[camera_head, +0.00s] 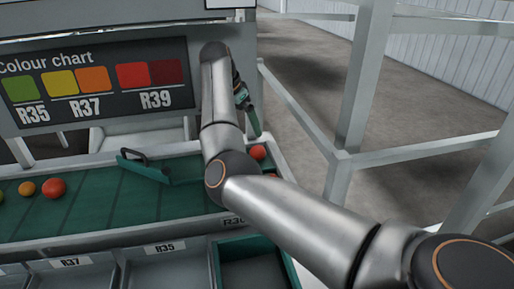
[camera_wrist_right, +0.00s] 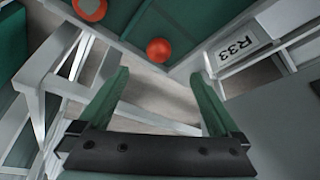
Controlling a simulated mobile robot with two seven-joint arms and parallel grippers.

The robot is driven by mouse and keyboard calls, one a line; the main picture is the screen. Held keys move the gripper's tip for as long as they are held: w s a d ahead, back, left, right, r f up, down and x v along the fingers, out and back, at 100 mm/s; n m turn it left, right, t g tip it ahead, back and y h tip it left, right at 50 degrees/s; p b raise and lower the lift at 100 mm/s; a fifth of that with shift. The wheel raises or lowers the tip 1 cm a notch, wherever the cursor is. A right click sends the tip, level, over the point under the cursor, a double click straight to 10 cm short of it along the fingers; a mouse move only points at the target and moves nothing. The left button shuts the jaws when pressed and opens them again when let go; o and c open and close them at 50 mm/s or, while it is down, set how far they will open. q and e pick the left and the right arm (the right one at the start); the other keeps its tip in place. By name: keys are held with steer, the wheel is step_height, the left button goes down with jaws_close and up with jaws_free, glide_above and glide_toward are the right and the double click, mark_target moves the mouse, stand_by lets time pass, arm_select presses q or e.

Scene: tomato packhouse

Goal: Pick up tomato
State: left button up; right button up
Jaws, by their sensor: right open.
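A red tomato (camera_head: 258,153) lies at the right end of the green belt (camera_head: 200,200) in the head view, with a sliver of another beside my arm. Red tomatoes also show in the right wrist view, one (camera_wrist_right: 158,50) near a corner of the green surface and one (camera_wrist_right: 90,8) cut by the top edge. My right gripper (camera_head: 254,130) is above the belt's right end, partly hidden by its own arm. In the wrist view its green fingers (camera_wrist_right: 160,73) are apart with nothing between them, and the nearer tomato appears beyond the tips. My left gripper is not in view.
A larger red tomato (camera_head: 53,188) and a small orange one (camera_head: 27,188) lie on the belt's left. A green diverter (camera_head: 145,168) with a dark handle stands mid-belt. Labelled bins (camera_head: 165,270) line the front. A grey frame (camera_head: 350,120) stands at right.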

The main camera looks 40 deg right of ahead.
mark_target(256, 149)
steer(key=x, duration=1.2)
steer(key=shift+s+f, duration=0.1)
steer(key=shift+f, duration=0.05)
steer(key=c, duration=1)
